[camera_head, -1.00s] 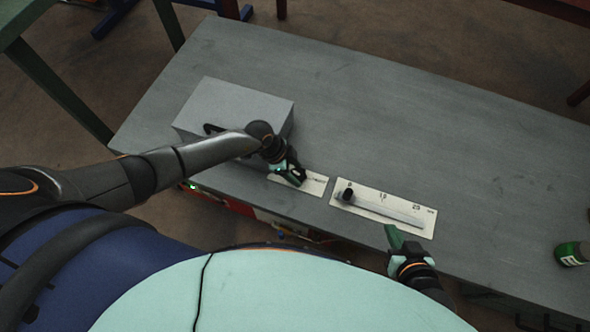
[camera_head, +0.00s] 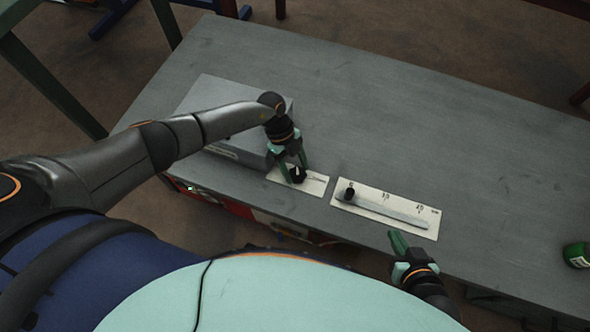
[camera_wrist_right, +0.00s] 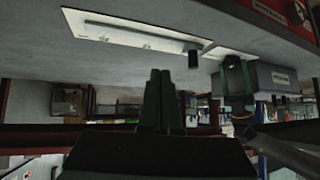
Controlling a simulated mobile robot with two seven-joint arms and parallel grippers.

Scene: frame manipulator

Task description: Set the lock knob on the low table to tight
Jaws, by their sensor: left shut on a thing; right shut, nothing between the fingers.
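The lock knob (camera_head: 297,175) is black with a light pointer mark and sits on a small white plate (camera_head: 317,184) on the low table. My left gripper (camera_head: 294,172) is down over it from above, with its green fingers shut on the knob. The plate's printed labels are too small to read. My right gripper (camera_head: 398,243) is shut and empty at the table's front edge, apart from everything. Its closed fingers show in the right wrist view (camera_wrist_right: 160,80), where my left gripper (camera_wrist_right: 236,78) also appears.
A longer white plate (camera_head: 428,216) with a scale, a slide bar and a black slider knob (camera_head: 349,194) lies right of the lock plate. A grey box (camera_head: 205,95) stands behind my left arm. A green container (camera_head: 577,255) is at the far right. The table's back is clear.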

